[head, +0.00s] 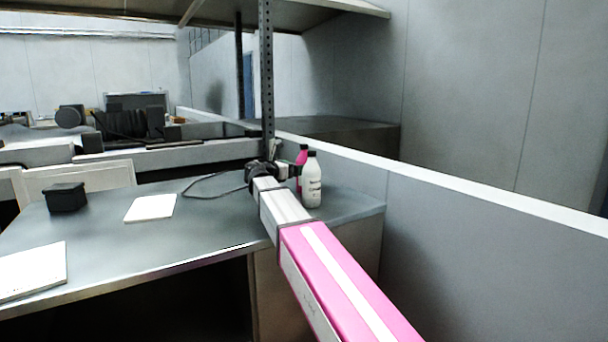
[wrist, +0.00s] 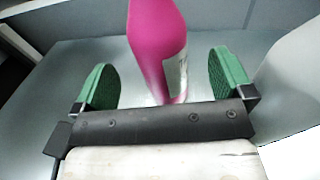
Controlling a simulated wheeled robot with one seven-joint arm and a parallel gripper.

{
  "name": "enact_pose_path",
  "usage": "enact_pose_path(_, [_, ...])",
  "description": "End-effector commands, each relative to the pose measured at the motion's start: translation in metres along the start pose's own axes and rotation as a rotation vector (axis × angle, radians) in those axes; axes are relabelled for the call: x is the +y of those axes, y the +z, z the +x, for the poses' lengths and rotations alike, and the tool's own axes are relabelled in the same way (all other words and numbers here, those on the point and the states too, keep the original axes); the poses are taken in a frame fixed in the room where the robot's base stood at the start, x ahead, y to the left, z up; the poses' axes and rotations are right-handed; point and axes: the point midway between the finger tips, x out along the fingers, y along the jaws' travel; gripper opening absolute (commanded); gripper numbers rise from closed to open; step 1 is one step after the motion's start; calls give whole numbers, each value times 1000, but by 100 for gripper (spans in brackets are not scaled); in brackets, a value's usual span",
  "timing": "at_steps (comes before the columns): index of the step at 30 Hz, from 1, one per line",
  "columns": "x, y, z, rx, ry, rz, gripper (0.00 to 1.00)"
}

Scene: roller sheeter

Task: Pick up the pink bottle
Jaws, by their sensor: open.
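The pink bottle (head: 301,158) stands on the grey table near its right back corner, partly hidden behind a white bottle and my arm's end in the head view. In the wrist view the pink bottle (wrist: 158,45) rises just ahead of my gripper (wrist: 164,82), roughly midway between the two green finger pads. Its top is cut off by the frame edge. My gripper is open, with a gap visible on each side of the bottle. I cannot tell how deep between the pads the bottle sits. In the head view my gripper is mostly hidden by its own wrist.
A white bottle (head: 311,182) with a black cap stands close in front of the pink one. The table (head: 215,231) also holds a black box (head: 66,197) and white papers (head: 150,208). A perforated metal post (head: 267,85) and low wall (head: 430,182) are close by.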

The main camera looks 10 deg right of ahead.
Motion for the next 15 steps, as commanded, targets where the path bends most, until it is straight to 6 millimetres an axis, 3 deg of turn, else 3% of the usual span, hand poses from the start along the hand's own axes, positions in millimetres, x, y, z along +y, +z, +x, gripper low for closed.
enact_pose_path(8, [1,2,21,0,-1,0,98])
enact_pose_path(15, [3,5,54,1,-1,0,98])
